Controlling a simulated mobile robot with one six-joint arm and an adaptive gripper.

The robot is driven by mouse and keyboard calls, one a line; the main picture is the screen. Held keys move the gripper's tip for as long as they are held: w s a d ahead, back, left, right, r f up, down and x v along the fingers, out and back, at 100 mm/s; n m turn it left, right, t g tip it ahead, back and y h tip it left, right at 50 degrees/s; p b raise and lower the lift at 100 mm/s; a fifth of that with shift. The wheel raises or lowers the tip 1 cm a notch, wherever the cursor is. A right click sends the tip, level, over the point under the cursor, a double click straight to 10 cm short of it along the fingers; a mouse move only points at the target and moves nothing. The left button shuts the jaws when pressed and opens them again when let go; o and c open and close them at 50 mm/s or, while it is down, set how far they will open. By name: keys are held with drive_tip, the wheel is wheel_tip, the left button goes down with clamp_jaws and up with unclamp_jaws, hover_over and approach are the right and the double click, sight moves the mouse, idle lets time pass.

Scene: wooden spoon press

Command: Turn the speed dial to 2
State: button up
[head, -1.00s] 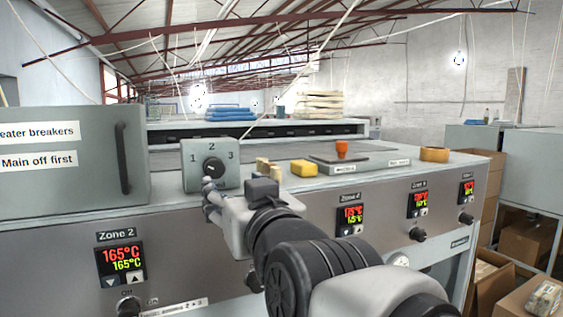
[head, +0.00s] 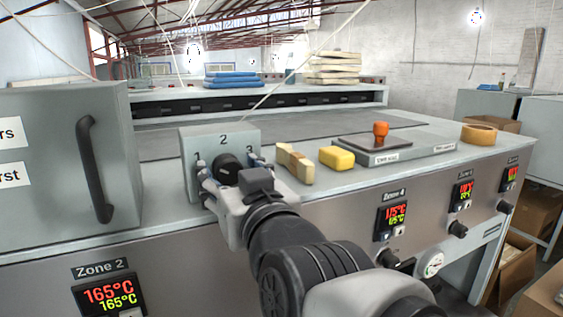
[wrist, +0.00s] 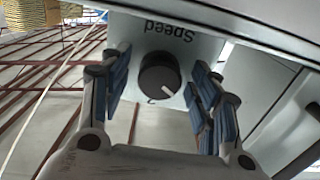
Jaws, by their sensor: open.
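The speed dial (head: 228,166) is a round black knob on a grey box (head: 190,142) with 1, 2 and 3 printed around it. In the wrist view the dial (wrist: 160,74) appears upside down, with "Speed" printed above it and the 2 below. Its white pointer aims to the lower right there, which is toward the 1 side and off the 2. My gripper (head: 232,174) is open, with one finger on each side of the dial. The wrist view shows gaps between the dial and both fingers (wrist: 160,82). The gripper partly hides the dial's lower part in the head view.
A grey cabinet with a black handle (head: 96,170) stands close on the left. Small knobs (head: 388,258) stick out of the front panel.

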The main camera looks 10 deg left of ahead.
drive_tip(key=shift+s, duration=0.1)
drive_tip(key=shift+c, duration=0.2)
drive_tip(key=shift+c, duration=0.6)
drive_tip(key=c, duration=0.9)
